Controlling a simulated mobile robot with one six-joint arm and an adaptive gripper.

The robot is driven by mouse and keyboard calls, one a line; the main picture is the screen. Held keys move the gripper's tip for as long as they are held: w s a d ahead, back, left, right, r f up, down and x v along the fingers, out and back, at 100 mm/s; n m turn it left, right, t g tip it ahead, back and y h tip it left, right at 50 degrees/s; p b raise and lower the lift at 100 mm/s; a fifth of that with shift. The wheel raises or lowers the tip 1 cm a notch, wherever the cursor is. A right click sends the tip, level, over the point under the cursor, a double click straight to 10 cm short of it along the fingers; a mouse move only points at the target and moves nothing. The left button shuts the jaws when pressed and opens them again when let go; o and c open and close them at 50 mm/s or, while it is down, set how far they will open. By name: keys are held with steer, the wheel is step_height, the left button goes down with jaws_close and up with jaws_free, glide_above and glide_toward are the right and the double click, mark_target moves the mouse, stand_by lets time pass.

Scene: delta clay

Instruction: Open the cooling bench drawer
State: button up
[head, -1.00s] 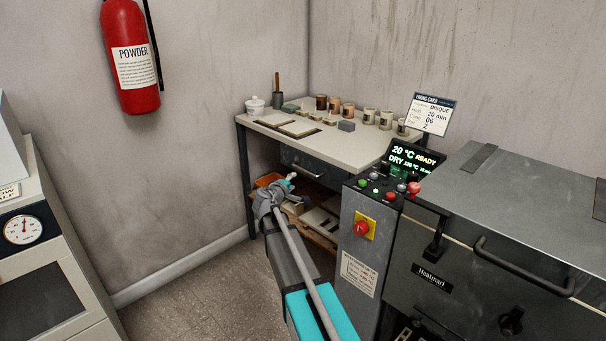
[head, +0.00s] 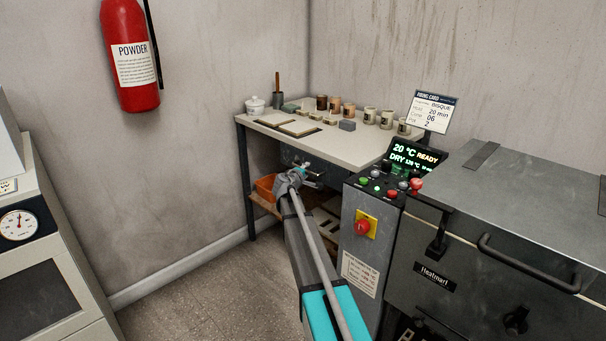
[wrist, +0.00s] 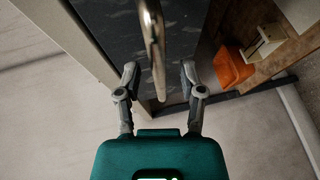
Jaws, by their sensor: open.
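The cooling bench (head: 345,150) stands in the corner with a pale top. Its dark drawer (head: 291,155) is under the top, mostly hidden behind my gripper in the head view. In the wrist view the dark drawer front (wrist: 110,22) and its metal bar handle (wrist: 153,40) show. My gripper (wrist: 160,75) is open, with one finger on each side of the handle's near end. The fingers appear apart from the bar; exact depth is hard to tell. In the head view my gripper (head: 300,174) is in front of the drawer.
An orange bin (head: 265,187) sits on the shelf below, also seen in the wrist view (wrist: 232,67). The kiln control box (head: 365,235) stands close right of my arm. Cups and tiles lie on the bench top. Open floor lies to the left.

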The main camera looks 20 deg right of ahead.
steer(key=shift+w+d, duration=0.2)
jaws_close()
stand_by(0.3)
